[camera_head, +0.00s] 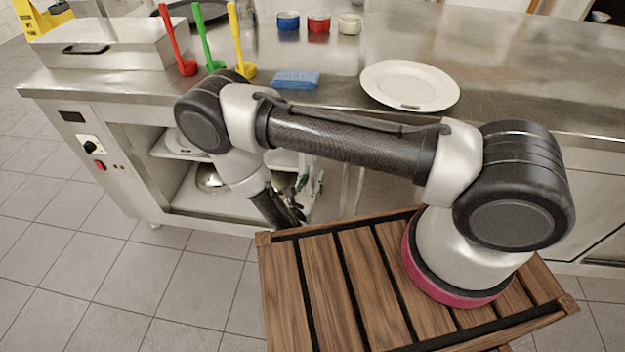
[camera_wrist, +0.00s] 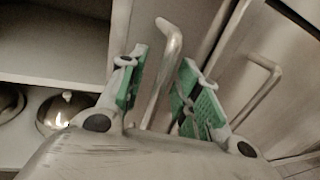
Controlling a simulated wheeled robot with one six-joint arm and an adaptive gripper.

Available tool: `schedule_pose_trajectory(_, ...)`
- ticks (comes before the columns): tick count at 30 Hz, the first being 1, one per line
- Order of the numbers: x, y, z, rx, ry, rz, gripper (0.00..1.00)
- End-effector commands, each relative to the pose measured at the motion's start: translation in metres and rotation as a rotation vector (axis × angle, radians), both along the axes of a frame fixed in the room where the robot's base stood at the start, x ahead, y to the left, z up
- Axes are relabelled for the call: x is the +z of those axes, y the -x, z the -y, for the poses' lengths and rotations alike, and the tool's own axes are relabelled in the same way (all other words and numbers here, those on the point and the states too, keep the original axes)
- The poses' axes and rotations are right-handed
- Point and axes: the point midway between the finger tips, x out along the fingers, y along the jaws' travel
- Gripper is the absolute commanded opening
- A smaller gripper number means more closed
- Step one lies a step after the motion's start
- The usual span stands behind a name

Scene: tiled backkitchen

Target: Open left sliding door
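The steel counter's left sliding door (camera_wrist: 190,25) shows in the wrist view as a pale metal panel with an upright bar handle (camera_wrist: 165,72). The open space of the cabinet lies to its left. My gripper (camera_wrist: 160,85) has its two green-padded fingers apart, one on each side of the handle. I see gaps between the pads and the bar, and cannot tell whether either pad touches it. In the head view my gripper (camera_head: 309,183) is low at the cabinet front, partly hidden by my arm, which also covers much of the door.
A second handle (camera_wrist: 262,88) is to the right in the wrist view. On the counter are ladles (camera_head: 210,45), a blue sponge (camera_head: 296,79) and a white plate (camera_head: 410,84).

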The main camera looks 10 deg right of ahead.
Motion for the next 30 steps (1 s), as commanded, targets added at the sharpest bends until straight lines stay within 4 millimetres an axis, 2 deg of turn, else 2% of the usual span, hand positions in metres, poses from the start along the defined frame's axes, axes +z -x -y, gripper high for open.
schedule_pose_trajectory(5,0.016,-0.001,-0.001,0.000,-0.002,0.001,0.33)
schedule_pose_trajectory(12,0.065,0.000,-0.001,0.000,-0.002,0.001,0.33)
schedule_pose_trajectory(18,0.093,0.000,0.000,0.000,0.000,0.000,0.33)
schedule_pose_trajectory(22,0.100,0.000,0.000,0.000,0.000,0.000,0.33)
schedule_pose_trajectory(30,0.100,0.000,0.000,0.000,0.000,0.000,0.33)
